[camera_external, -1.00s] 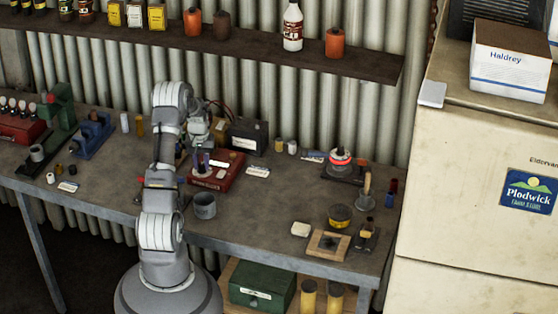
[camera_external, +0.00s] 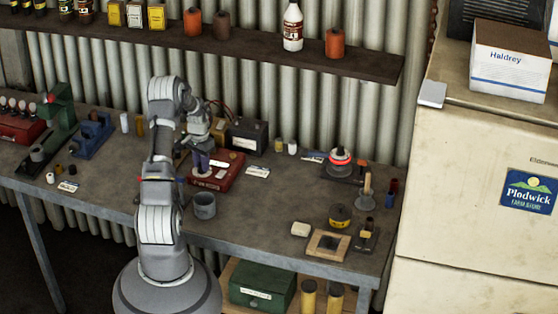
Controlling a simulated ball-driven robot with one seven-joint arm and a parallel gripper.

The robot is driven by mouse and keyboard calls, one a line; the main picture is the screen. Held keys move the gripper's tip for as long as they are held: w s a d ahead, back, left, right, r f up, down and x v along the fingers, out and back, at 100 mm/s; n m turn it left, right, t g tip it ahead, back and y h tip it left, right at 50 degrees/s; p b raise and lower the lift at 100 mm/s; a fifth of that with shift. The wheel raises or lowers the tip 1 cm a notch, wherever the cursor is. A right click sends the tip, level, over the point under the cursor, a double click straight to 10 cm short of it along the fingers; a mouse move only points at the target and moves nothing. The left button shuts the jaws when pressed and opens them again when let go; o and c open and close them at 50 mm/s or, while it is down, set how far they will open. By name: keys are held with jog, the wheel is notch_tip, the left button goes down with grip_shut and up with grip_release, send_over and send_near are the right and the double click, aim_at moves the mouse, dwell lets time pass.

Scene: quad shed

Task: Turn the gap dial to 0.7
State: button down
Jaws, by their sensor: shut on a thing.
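The red box (camera_external: 231,173) sits on the middle of the workbench, with a pale label on its top face. My gripper (camera_external: 202,170) points down over the left part of this box, its purple-tipped fingers close together. They are shut on a small part at the box's top, which I take to be the gap dial. The fingers cover it, so its pointer and scale cannot be read.
The bench between is mostly clear.

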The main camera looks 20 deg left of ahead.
jog(key=shift+w+r, duration=0.1)
dwell(0.3)
jog(key=c, duration=0.9)
grip_release()
notch_tip(320, 180, up, 8)
jog(key=shift+f+p, duration=0.15)
jog(key=shift+p, duration=0.7)
